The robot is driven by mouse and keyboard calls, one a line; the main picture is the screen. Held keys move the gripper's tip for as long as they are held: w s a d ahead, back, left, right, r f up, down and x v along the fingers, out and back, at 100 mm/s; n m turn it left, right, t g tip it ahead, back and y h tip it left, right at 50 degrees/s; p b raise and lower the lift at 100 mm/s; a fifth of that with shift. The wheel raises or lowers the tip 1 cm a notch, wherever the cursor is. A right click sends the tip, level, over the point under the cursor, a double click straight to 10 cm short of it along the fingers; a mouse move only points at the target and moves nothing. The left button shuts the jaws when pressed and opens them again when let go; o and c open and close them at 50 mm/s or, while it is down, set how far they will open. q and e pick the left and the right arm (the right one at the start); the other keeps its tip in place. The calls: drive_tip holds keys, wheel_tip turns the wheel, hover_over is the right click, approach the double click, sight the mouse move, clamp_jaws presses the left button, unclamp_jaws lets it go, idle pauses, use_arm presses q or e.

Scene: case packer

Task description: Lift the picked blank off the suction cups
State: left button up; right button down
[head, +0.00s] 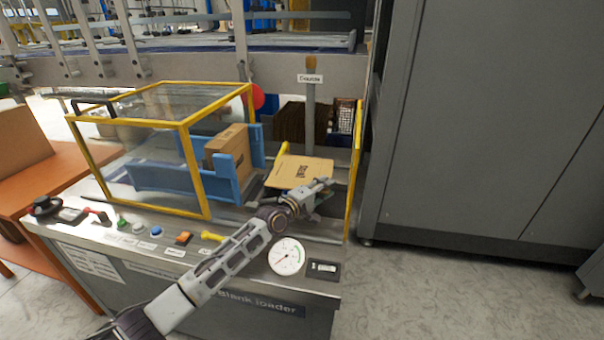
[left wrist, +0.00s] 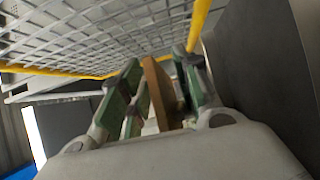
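The picked blank (head: 300,171) is a flat tan cardboard sheet with dark print. In the head view it lies tilted at the right end of the blank loader, beside the blue holder. My left gripper (head: 322,191) is at its near right edge. In the left wrist view the blank (left wrist: 158,92) shows edge-on between the green-padded fingers of my left gripper (left wrist: 157,88). Gaps show on both sides, so the fingers are open around the edge. The suction cups cannot be made out; the blank and gripper may hide them. My right gripper is not in view.
A yellow-framed clear guard (head: 183,126) covers the loader's left part. A blue holder (head: 222,180) carries an upright carton blank (head: 230,150). A yellow rail (head: 356,165) stands close right of my gripper, before a tall grey cabinet (head: 490,120). A gauge (head: 286,257) and buttons line the front.

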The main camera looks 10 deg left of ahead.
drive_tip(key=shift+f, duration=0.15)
use_arm(q)
clamp_jaws()
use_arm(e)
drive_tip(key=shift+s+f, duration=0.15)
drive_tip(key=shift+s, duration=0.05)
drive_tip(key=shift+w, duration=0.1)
use_arm(q)
drive_tip(key=shift+r, duration=0.15)
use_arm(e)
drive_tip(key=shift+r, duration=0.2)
